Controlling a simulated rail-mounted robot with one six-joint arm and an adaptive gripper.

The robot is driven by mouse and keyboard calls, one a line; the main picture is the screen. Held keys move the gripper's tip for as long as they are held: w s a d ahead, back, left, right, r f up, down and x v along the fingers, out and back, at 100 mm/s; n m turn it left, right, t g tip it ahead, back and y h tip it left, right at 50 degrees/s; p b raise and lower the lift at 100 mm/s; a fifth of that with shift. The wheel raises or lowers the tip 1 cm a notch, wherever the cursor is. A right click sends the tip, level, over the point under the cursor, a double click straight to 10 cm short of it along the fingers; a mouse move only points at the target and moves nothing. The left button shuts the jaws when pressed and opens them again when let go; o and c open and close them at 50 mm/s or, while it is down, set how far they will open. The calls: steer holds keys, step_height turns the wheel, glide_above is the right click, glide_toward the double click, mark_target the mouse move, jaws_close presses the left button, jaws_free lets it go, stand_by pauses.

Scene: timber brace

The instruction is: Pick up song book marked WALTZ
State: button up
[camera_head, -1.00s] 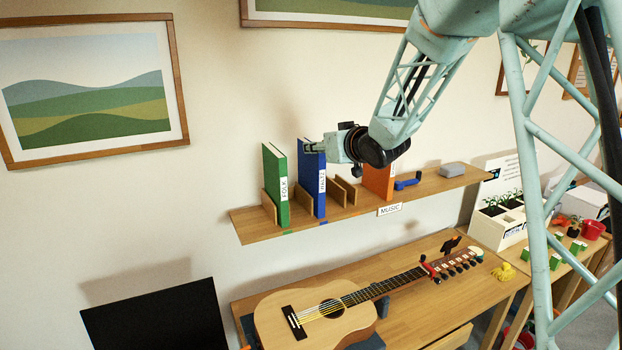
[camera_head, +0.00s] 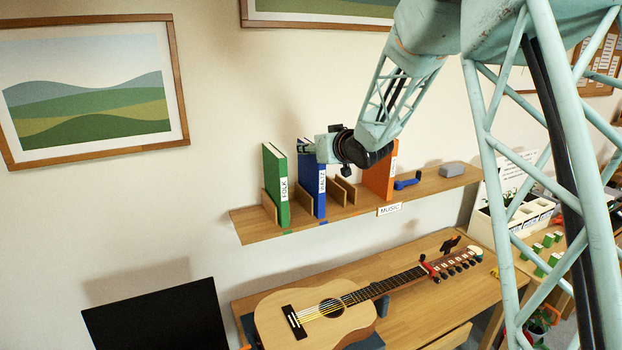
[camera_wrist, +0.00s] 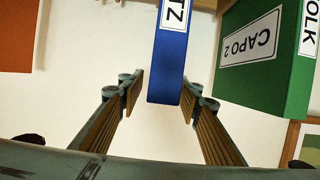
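The blue song book (camera_head: 309,177) marked WALTZ stands upright on the wall shelf, right of a green book (camera_head: 276,187) marked FOLK. In the wrist view the blue book (camera_wrist: 168,66) appears upside down, with part of its spine label in sight. My gripper (camera_wrist: 163,90) is open, with one finger on each side of the blue book's line and visible gaps to both. In the head view my gripper (camera_head: 309,147) is at the upper part of the blue book and hides some of it. I cannot tell whether it touches the book.
The green book (camera_wrist: 268,60) stands close beside one finger. Wooden dividers (camera_head: 338,192), an orange book (camera_head: 379,181), a blue object (camera_head: 406,184) and a grey box (camera_head: 452,169) share the shelf (camera_head: 360,210). A guitar (camera_head: 318,312) lies on the desk below.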

stand_by(0.3)
jaws_close()
steer(key=shift+r, duration=0.15)
steer(key=shift+r+p, duration=0.35)
steer(key=shift+r, duration=4.55)
